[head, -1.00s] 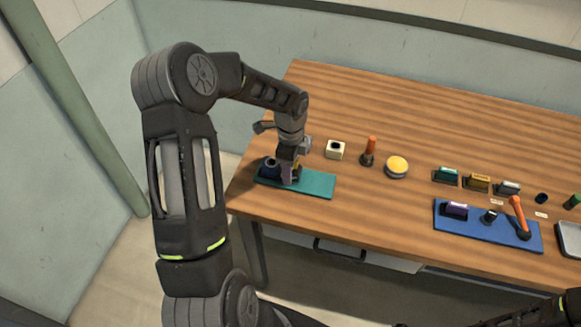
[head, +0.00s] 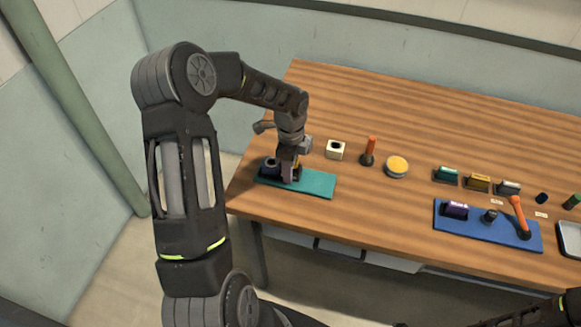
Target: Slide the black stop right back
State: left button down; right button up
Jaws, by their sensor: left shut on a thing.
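A teal plate (head: 318,184) lies at the left end of the table. A dark round-topped piece (head: 269,165) stands on its left end. My left gripper (head: 288,173) points down over the plate, just right of that piece. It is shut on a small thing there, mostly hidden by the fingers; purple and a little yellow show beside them. I cannot tell for sure which piece is the black stop. A small black piece (head: 490,215) also stands on the blue plate (head: 472,230) at right, between a purple block (head: 456,210) and an orange lever (head: 518,212). My right gripper is out of view.
Behind and right of the teal plate stand a white block with a dark hole (head: 335,149), an orange-handled piece (head: 369,148) and a yellow button (head: 396,166). Several small labelled blocks (head: 477,182) line the right. The table's back half is clear.

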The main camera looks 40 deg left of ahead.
aim_at(323, 183)
pick_arm(q)
jog(key=w+d+b, duration=0.1)
jog(key=d, duration=0.2)
jog(key=w+d+b, duration=0.1)
jog(key=d, duration=0.2)
jog(key=w+d+b, duration=0.1)
jog(key=d, duration=0.1)
jog(key=shift+w+d, duration=0.1)
jog(key=shift+d, duration=0.3)
jog(key=shift+r, duration=0.1)
jog(key=c, duration=0.9)
grip_release()
jog(key=shift+d, duration=0.15)
jog(key=shift+r, duration=0.5)
notch_tip(323, 183, up, 7)
jog(key=shift+f+b, duration=0.15)
jog(key=shift+b, duration=0.3)
